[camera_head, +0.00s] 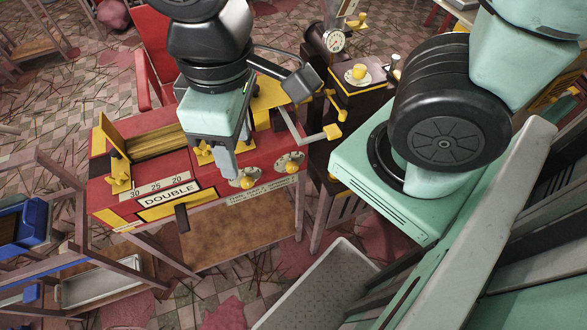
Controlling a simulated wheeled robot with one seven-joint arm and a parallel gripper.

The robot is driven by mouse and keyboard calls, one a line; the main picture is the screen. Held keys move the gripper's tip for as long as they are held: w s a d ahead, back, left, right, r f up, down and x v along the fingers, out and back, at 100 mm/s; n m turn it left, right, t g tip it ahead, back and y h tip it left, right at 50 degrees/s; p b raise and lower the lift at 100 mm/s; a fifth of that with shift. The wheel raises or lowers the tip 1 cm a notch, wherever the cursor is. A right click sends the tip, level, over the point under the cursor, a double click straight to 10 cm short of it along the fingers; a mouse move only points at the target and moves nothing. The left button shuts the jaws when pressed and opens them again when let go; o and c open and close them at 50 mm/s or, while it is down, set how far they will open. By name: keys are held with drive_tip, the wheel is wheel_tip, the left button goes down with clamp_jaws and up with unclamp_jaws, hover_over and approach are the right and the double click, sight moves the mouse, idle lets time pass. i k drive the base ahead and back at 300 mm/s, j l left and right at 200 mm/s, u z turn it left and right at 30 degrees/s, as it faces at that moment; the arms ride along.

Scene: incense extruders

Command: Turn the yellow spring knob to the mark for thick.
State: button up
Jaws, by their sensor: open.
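The red extruder (108,205) stands at the middle left with a "DOUBLE" plate and a 30-25-20 scale. Two yellow knobs on pale round dials sit on its front: a left knob (247,183) and a right knob (290,167). A small text plate (262,191) lies below them, too small to read. I cannot tell which knob is the spring knob or where its thick mark is. My gripper (227,163) points down, open, just above and left of the left knob. No contact with a knob shows. Its fingers hide part of the yellow fittings behind.
A yellow-tipped crank arm (318,136) sticks out right of the dials. A grey tray (325,285) lies below right. A wooden rack (70,215) stands left.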

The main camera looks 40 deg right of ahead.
sight(292, 166)
drive_tip(key=k+l+u, duration=0.15)
drive_tip(key=l, duration=0.25)
drive_tip(key=k+l+u, duration=0.15)
drive_tip(key=l, duration=0.2)
drive_tip(key=k+l+u, duration=0.15)
drive_tip(key=k+l, duration=0.1)
drive_tip(key=l, duration=0.1)
